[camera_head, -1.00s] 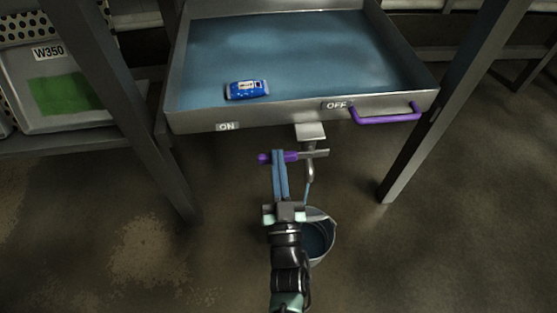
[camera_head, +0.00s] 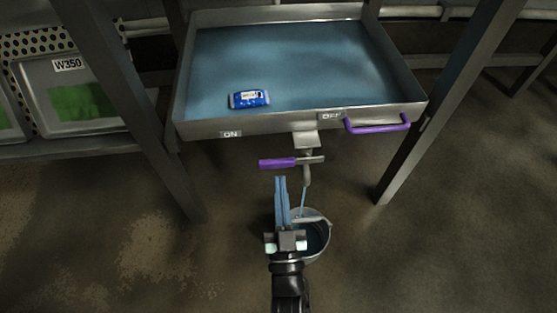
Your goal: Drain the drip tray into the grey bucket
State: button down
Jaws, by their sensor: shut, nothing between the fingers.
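The drip tray (camera_head: 240,127) is a wide metal pan holding blue liquid. A blue packet (camera_head: 249,98) lies in it near the front wall. Under the front edge is a drain valve with a purple lever (camera_head: 277,163) pointing left, toward the ON label (camera_head: 231,134). A thin blue stream (camera_head: 304,198) runs from the spout (camera_head: 307,176) down into the grey bucket (camera_head: 325,232), which stands on the floor and holds dark liquid. My gripper (camera_head: 281,180) is shut and empty, just below and apart from the lever, partly covering the bucket's left side.
A purple handle (camera_head: 377,126) sticks out of the tray's front right, beside the OFF label (camera_head: 331,116). Metal legs (camera_head: 440,115) stand on both sides. At left, a shelf holds a bin marked W350 (camera_head: 68,65) with green contents. The floor around the bucket is clear.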

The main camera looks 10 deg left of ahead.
jog(key=shift+v, duration=1.7)
jog(key=shift+w, duration=0.1)
jog(key=w+d+r+m+h, duration=0.1)
jog(key=w+d+r+h, duration=0.15)
jog(key=w+r, duration=0.35)
jog(key=w+d+r+m+h, duration=0.1)
jog(key=w+r+h, duration=0.2)
jog(key=w+r, duration=0.3)
notch_tip(320, 180, up, 14)
jog(key=w+d+m+g+h, duration=0.1)
jog(key=w+d+g, duration=0.1)
jog(key=d, duration=0.1)
jog(key=s+r+t+p, duration=0.3)
jog(key=s+r+p, duration=0.15)
jog(key=r, duration=1.05)
jog(key=s+a+r+t+p, duration=0.15)
jog(key=s+r+p, duration=0.35)
jog(key=r, duration=1)
jog(key=s+r+t+p, duration=0.4)
jog(key=s+r, duration=0.3)
jog(key=r, duration=0.8)
notch_tip(320, 180, up, 38)
jog(key=p, duration=3.6)
jog(key=shift+s+d+n+p, duration=0.15)
jog(key=shift+s+n+p, duration=0.05)
jog(key=shift+n+p, duration=0.2)
jog(key=shift+f+y, duration=0.15)
jog(key=shift+y, duration=0.1)
